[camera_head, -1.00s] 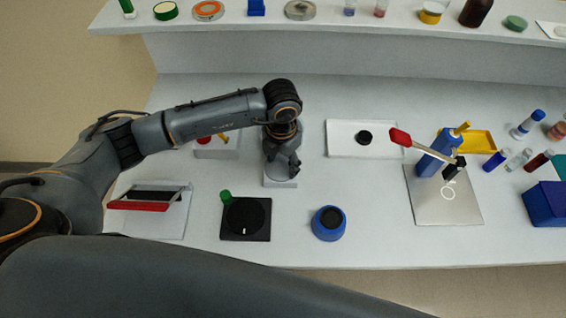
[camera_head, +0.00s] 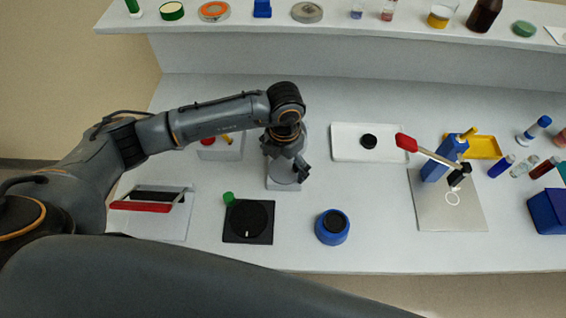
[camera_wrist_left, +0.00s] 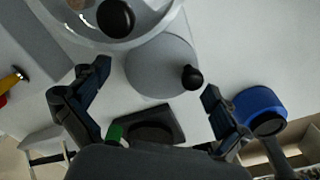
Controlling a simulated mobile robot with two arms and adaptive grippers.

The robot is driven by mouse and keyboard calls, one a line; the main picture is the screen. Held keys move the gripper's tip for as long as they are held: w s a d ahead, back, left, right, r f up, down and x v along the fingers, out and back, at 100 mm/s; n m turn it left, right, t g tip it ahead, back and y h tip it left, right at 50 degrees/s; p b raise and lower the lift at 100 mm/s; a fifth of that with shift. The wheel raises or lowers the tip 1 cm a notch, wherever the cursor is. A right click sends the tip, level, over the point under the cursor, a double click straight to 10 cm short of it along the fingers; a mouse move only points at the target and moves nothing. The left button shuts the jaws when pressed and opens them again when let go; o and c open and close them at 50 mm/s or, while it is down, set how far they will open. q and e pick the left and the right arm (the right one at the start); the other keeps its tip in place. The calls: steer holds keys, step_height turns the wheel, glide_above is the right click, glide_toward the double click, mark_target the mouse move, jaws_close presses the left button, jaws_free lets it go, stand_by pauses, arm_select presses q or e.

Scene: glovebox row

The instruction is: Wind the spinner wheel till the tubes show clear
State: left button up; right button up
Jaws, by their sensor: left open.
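My left gripper (camera_head: 287,165) points down over a pale stand (camera_head: 284,185) in the head view and hides most of what is on it. In the left wrist view its two fingers (camera_wrist_left: 157,80) are spread wide, with nothing between them in grip. A grey disc (camera_wrist_left: 155,65) lies below and between the fingers, with a black knob (camera_wrist_left: 191,77) near its edge by the right finger; it looks like the spinner wheel. A clear round bowl (camera_wrist_left: 75,38) with a black round cap (camera_wrist_left: 116,18) is beyond it. I cannot make out the tubes clearly. My right gripper is not in view.
A black square pad with a dial (camera_head: 248,221) and green knob (camera_head: 228,198) sits in front. A blue round pot (camera_head: 332,228) is to its right. A metal plate with a blue stand (camera_head: 445,158) is at right.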

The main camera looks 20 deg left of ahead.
mark_target(284, 169)
arm_select(q)
step_height(284, 169, up, 12)
stand_by(0.5)
